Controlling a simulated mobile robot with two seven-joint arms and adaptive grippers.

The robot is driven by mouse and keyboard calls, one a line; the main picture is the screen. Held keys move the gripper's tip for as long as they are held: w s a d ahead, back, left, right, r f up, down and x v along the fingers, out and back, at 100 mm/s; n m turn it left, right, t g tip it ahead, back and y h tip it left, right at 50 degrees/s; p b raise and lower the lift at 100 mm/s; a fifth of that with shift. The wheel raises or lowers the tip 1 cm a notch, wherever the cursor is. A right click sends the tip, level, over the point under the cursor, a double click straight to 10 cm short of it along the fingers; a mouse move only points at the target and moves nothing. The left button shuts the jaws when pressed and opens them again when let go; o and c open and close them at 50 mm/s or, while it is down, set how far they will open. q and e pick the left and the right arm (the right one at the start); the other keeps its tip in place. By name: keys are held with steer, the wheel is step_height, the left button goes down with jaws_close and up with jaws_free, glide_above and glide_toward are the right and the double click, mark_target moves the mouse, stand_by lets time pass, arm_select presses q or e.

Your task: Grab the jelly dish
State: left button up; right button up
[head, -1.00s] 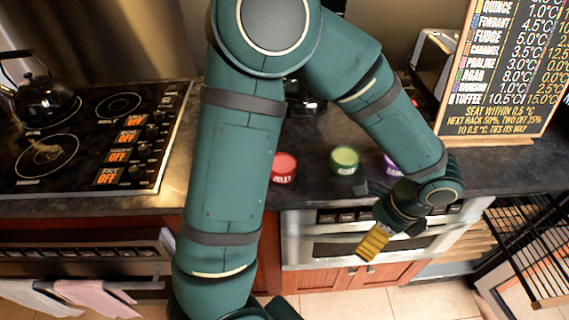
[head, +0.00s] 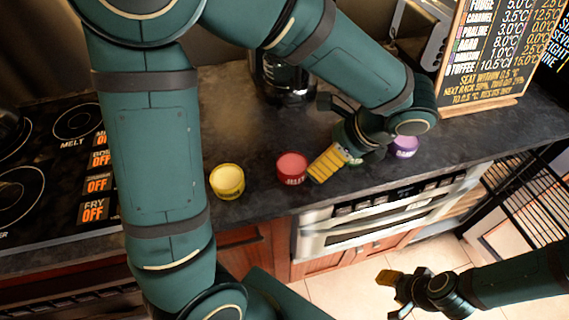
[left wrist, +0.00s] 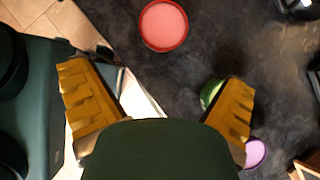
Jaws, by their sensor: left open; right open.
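The red dish (head: 292,164), whose small blurred label seems to read "JELLY", stands upright on the dark counter. It also shows in the left wrist view (left wrist: 163,25), beyond the fingertips and between their lines. My left gripper (head: 323,138) is open and empty, just right of the red dish in the head view and apart from it. Its two yellow-padded fingers show spread wide in the left wrist view (left wrist: 156,85). My right gripper (head: 389,294) is open and empty, low in front of the oven, far from the dishes.
A yellow dish (head: 227,180) stands left of the red one. A green dish (left wrist: 208,94) is partly hidden by my left gripper; a purple dish (head: 405,146) is further right. A coffee maker (head: 283,78) and menu board (head: 492,55) stand behind. The stove (head: 75,190) is left.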

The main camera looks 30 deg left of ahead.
mark_target(296, 165)
arm_select(q)
steer(key=b+x, duration=0.1)
steer(key=x, duration=0.7)
steer(key=shift+d+b, duration=0.1)
steer(key=shift+b, duration=0.3)
steer(key=shift+a+b+x, duration=0.15)
steer(key=shift+b+x, duration=0.3)
steer(key=shift+x, duration=0.9)
steer(key=shift+a+b+x, duration=0.15)
steer(key=shift+b+x, duration=0.25)
steer(key=shift+x, duration=0.95)
steer(key=shift+r, duration=0.2)
steer(key=c, duration=1.2)
